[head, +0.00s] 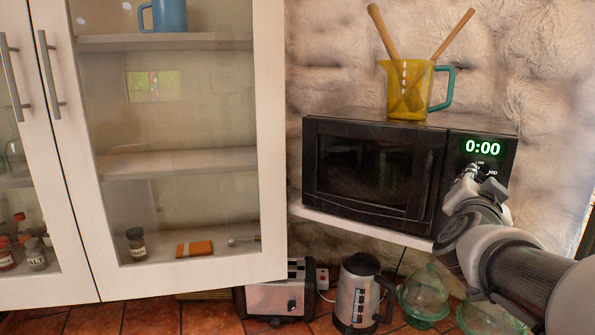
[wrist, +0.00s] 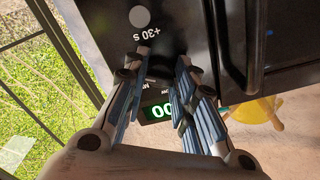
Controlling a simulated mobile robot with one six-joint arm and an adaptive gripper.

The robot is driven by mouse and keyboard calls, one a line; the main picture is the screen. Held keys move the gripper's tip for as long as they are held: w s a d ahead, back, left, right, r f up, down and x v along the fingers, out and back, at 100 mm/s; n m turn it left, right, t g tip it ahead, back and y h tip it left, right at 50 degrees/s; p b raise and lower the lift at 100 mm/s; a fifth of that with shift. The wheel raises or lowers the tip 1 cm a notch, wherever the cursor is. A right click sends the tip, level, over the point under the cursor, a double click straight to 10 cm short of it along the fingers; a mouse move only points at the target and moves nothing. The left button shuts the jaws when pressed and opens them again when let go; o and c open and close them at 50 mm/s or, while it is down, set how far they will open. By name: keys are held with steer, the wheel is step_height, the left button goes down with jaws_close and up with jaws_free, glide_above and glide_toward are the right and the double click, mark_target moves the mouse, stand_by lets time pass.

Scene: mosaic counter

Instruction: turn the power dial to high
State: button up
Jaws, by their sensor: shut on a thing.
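The black microwave (head: 375,170) stands on a white shelf, with its control panel on the right side and a green display reading 0:00 (head: 482,149). My gripper (head: 476,176) is at the panel just below the display and hides the power dial in the head view. Small white labels show around the fingers; one looks like LOW. In the wrist view, my gripper's two fingers (wrist: 160,68) are closed on the sides of the dark power dial (wrist: 160,66). The dial's pointer cannot be made out, so its setting is unclear.
A +30 S button (wrist: 140,17) is on the panel beyond the fingertips. A yellow jug (head: 405,90) with wooden utensils stands on the microwave. A kettle (head: 358,295), a toaster (head: 275,295) and green glassware (head: 424,295) stand below. A white cabinet (head: 190,275) is at left.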

steer(key=o, duration=1.1)
steer(key=shift+c, duration=0.2)
steer(key=v, duration=1.2)
